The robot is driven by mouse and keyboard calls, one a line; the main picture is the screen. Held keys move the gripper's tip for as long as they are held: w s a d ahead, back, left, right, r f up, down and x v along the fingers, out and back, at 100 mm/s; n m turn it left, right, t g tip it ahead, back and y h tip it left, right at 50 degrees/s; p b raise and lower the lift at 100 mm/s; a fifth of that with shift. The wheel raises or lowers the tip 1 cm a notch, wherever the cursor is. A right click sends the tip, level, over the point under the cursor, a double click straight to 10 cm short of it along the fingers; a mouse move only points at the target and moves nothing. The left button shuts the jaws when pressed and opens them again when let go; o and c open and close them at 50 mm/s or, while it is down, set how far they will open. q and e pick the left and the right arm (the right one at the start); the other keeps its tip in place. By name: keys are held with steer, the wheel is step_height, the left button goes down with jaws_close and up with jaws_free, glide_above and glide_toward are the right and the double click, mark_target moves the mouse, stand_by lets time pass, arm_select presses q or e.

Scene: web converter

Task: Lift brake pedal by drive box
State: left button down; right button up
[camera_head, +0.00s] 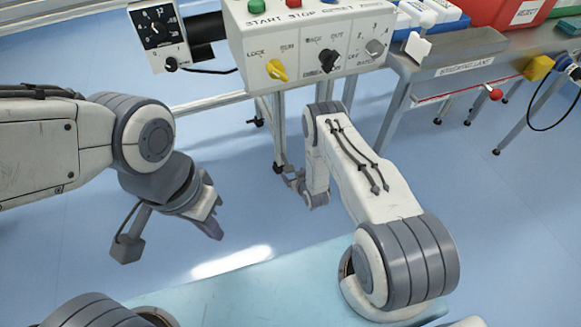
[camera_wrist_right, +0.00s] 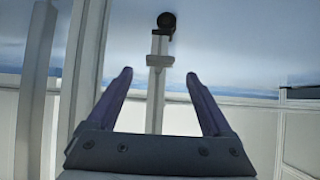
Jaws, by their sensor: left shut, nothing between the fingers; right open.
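My right gripper (camera_wrist_right: 159,76) is open in the right wrist view, with two purple fingers spread apart. A pale upright bar (camera_wrist_right: 157,85) with a round black end (camera_wrist_right: 167,20) shows between and beyond those fingers. I cannot tell whether this is the brake pedal, or whether the fingers touch it. In the head view my right arm reaches down beside the control box's legs, and its fingers are not clear. No drive box can be made out for certain.
A control box (camera_head: 310,45) with knobs and buttons stands above my right forearm. A dial gauge (camera_head: 158,28) is at its left. A grey bench (camera_head: 450,75) with a red reject bin (camera_head: 505,10) is at right. Pale panels (camera_wrist_right: 285,140) stand in the right wrist view.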

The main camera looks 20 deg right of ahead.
steer(key=p+v, duration=0.1)
steer(key=v, duration=0.3)
stand_by(0.5)
